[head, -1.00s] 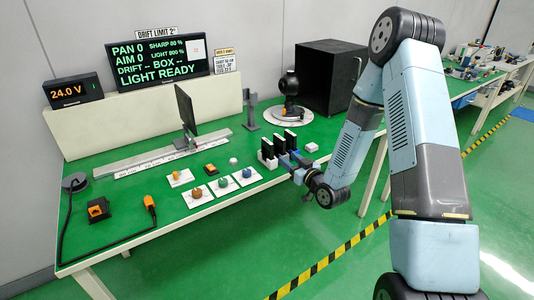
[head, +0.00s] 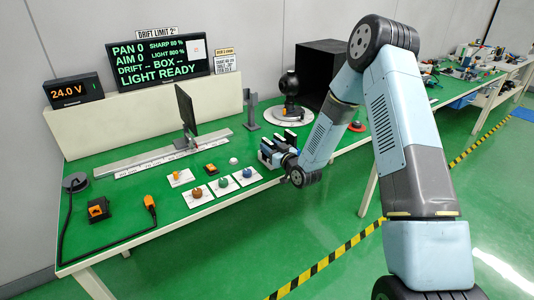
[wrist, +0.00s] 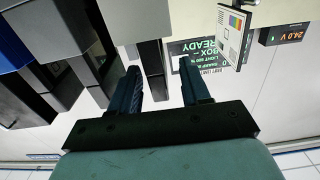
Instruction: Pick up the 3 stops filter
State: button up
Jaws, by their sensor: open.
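Black upright filters (head: 290,136) stand in a row of holders at the front right of the bench, partly hidden behind my gripper in the head view. My gripper (head: 274,153) is right at this row. The wrist view is upside down. There my gripper (wrist: 161,66) has its two dark blue fingers apart. One dark filter plate (wrist: 151,55) shows between the fingers, closer to the left one. I cannot tell whether it touches. More dark filter blocks (wrist: 88,62) show at the left. No stop markings are readable, so I cannot tell which is the 3 stops filter.
A black open box (head: 322,70) and a dark gimbal camera on a round white base (head: 289,117) stand behind the row. Knobs on white cards (head: 221,184) lie to the left. A rail with a dark screen (head: 187,108) is farther back. A red button (head: 356,126) sits at right.

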jog(key=shift+x, duration=1.1)
jog(key=shift+c, duration=0.4)
grip_shut()
